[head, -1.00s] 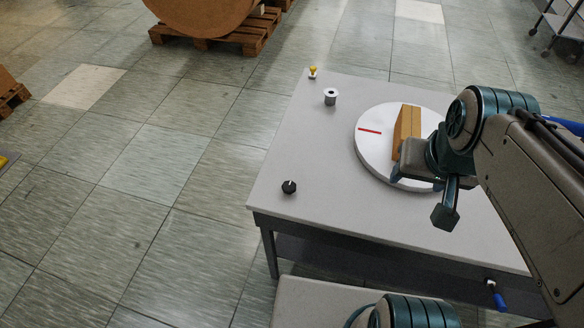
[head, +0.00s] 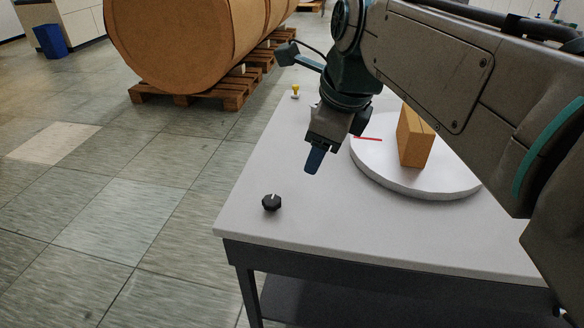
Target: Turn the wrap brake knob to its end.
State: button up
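A black knob (head: 271,202) with a white pointer line on top stands near the left front corner of the grey table (head: 340,220). The line points roughly away from me. My gripper (head: 314,160) points down above the table, beyond and to the right of the knob, apart from it. Its fingers are seen side-on and overlap, so the gap between them is hidden. Nothing shows between them.
A white turntable (head: 375,175) with a red mark (head: 367,139) carries a tan box (head: 414,138) right of my gripper. A small yellow-topped part (head: 295,91) stands at the table's far left. A large brown roll (head: 180,45) lies on a pallet (head: 190,97) behind.

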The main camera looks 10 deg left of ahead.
jog(key=a+f+m+b, duration=0.4)
jog(key=b, duration=0.1)
jog(key=m+b, duration=0.1)
jog(key=b, duration=0.4)
send_near(272, 200)
jog(key=shift+g+y, duration=0.3)
jog(key=shift+y, duration=0.1)
jog(key=x, duration=0.8)
jog(key=shift+w+d+f, duration=0.1)
jog(key=shift+w+d, duration=0.2)
jog(key=shift+c, duration=0.2)
jog(key=c, duration=0.9)
